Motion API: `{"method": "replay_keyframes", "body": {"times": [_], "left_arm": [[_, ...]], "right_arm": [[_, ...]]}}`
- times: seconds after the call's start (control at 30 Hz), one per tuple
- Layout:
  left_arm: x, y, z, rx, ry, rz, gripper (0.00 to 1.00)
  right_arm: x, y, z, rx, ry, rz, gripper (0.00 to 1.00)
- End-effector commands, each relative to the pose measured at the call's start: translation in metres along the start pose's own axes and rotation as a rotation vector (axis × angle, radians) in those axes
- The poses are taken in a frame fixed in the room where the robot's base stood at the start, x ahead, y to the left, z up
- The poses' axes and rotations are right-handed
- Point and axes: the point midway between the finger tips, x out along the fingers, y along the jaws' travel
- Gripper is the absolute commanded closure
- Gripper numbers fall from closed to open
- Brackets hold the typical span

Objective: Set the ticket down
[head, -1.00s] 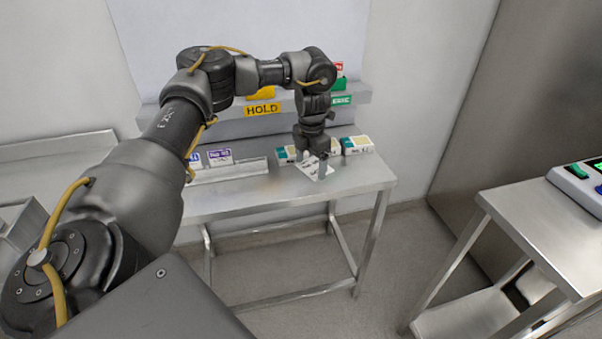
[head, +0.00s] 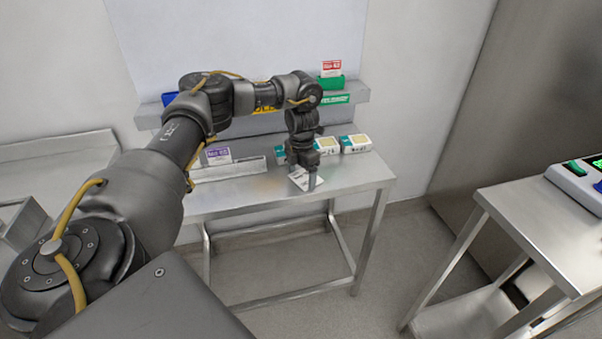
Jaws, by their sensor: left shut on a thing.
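The ticket (head: 312,184) is a small white printed card at the front of the steel table (head: 240,204), low at the tabletop. My left gripper (head: 306,182) points down over it and is shut on it. The gripper's fingers hide part of the card. I cannot tell whether the card touches the tabletop. My right gripper is not in view.
Several white-and-teal boxes (head: 355,144) stand just behind the gripper. A card rack (head: 230,170) with a purple-marked card (head: 218,155) lies to the left. A shelf above holds a green bin (head: 331,81) with a red-marked card (head: 331,68). The tabletop right of the gripper is clear.

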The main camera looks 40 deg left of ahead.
Motion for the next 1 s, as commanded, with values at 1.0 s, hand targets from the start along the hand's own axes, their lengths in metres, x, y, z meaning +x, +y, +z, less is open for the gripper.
{"method": "replay_keyframes", "body": {"times": [1.0], "left_arm": [[-0.084,0.000,0.001,0.001,-0.005,0.003,0.00]], "right_arm": [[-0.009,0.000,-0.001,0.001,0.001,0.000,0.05]]}}
